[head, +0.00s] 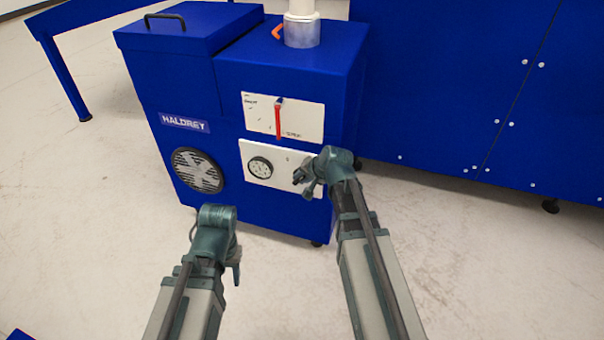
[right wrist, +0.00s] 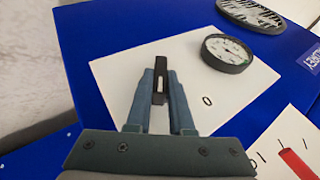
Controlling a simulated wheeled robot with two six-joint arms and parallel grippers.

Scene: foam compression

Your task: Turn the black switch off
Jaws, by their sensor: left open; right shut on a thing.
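The black switch (right wrist: 160,82) is a small dark knob with a white line on the white lower panel (right wrist: 190,52) of a blue machine. My right gripper (right wrist: 161,100) is shut on it, with a finger on each side in the right wrist view. In the head view my right gripper (head: 304,178) is at the right end of that panel and largely hides the switch.
A round gauge (head: 260,167) is on the same panel, left of the switch. Above is a white panel (head: 258,112) with a red lever or pointer (head: 278,120). A round vent (head: 197,170) is at the left. Pale floor (head: 80,230) lies open in front.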

